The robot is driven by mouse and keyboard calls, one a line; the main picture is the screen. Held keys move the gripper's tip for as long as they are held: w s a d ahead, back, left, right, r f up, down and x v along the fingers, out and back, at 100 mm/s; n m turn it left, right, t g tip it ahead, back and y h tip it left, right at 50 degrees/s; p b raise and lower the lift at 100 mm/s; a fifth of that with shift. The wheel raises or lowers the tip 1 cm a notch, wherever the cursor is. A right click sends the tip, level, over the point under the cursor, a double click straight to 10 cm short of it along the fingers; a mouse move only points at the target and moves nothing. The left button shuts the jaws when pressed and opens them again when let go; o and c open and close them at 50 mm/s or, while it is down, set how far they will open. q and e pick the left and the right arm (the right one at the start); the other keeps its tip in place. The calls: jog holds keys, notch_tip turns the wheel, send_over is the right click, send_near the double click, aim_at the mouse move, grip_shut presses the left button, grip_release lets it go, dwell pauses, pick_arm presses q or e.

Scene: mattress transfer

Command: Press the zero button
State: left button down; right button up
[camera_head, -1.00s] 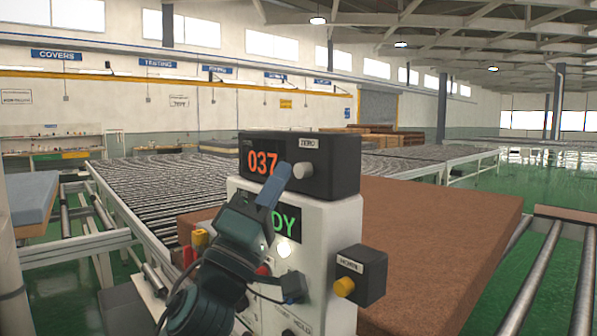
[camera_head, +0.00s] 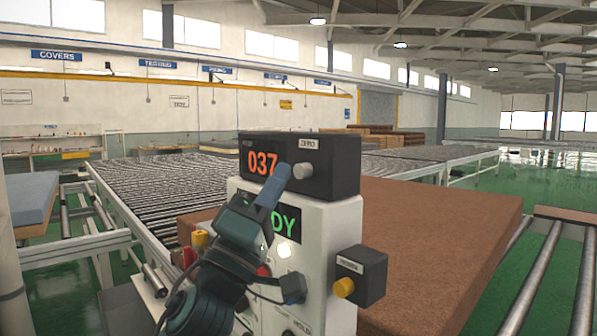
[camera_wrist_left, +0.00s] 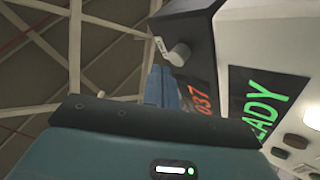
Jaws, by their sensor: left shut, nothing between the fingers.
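The zero button (camera_head: 303,171) is a pale round knob on the front of a black display box (camera_head: 340,165), below a small white label. The box shows 037 in orange digits. My left gripper (camera_head: 284,172) is shut and empty, its blue fingertips just left of the button and overlapping the display's right edge. I cannot tell whether they touch it. In the left wrist view the button (camera_wrist_left: 177,52) shows just above the blue fingers (camera_wrist_left: 162,88). My right gripper is not in view.
The box sits on a white control panel (camera_head: 345,225) with a green lit word, partly hidden by my arm. A small black box with a yellow knob (camera_head: 344,287) juts out at its right. A large brown mattress (camera_head: 440,230) lies behind, beside roller conveyors (camera_head: 170,190).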

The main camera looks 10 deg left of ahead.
pick_arm(q)
jog(key=shift+w, duration=0.1)
dwell(0.7)
jog(key=shift+w+d, duration=0.25)
jog(key=shift+d, duration=0.05)
jog(key=shift+w+d, duration=0.5)
jog(key=shift+w, duration=0.15)
dwell(1.2)
jog(key=shift+a, duration=0.1)
jog(key=shift+s+a, duration=0.65)
jog(key=shift+s, duration=0.35)
jog(key=shift+s+a+p, duration=0.25)
jog(key=shift+s+a, duration=0.55)
jog(key=shift+s, duration=0.2)
jog(key=shift+s+a+p, duration=0.2)
jog(key=shift+s+a, duration=0.55)
jog(key=shift+s, duration=0.25)
